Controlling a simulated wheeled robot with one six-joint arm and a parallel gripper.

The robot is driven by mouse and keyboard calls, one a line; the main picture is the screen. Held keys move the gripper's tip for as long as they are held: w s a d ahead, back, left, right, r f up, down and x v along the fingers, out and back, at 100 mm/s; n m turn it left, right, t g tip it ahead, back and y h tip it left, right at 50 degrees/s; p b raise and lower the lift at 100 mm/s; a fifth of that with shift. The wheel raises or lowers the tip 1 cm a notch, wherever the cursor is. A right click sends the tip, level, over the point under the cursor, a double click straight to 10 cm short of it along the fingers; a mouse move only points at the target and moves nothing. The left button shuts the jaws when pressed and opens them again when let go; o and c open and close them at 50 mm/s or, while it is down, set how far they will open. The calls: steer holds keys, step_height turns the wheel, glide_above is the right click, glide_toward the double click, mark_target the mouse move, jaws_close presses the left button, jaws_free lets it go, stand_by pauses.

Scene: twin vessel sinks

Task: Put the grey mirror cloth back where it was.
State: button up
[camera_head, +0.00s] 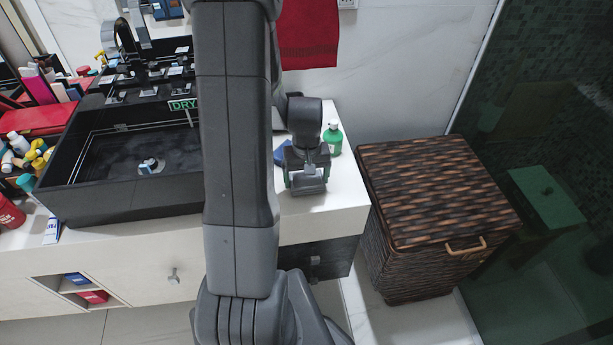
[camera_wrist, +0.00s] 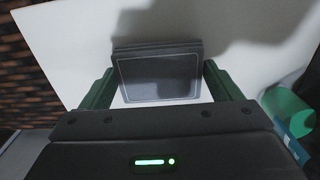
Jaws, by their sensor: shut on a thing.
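My gripper (camera_head: 307,176) points down over the white counter, right of the black sink. In the wrist view, its two green-edged fingers (camera_wrist: 159,72) stand on either side of a folded dark grey cloth (camera_wrist: 158,88) and are shut on it. The cloth is a flat, boxy bundle with a thin pale border line. In the head view, the cloth (camera_head: 309,185) shows as a small grey block under the gripper. I cannot tell whether it touches the counter.
A green bottle (camera_head: 332,139) stands just behind and right of my gripper; a blue item (camera_head: 281,153) lies to its left. A wicker hamper (camera_head: 435,190) stands right of the counter. The counter's front right corner (camera_head: 345,195) is clear.

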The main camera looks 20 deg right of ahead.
mark_target(306, 180)
steer(key=shift+f+b, duration=0.5)
steer(key=shift+f, duration=0.15)
steer(key=o, duration=0.9)
step_height(306, 180, up, 14)
steer(key=shift+p, duration=0.35)
steer(key=shift+f, duration=0.1)
step_height(306, 180, down, 14)
steer(key=shift+r, duration=0.35)
steer(key=shift+b, duration=0.45)
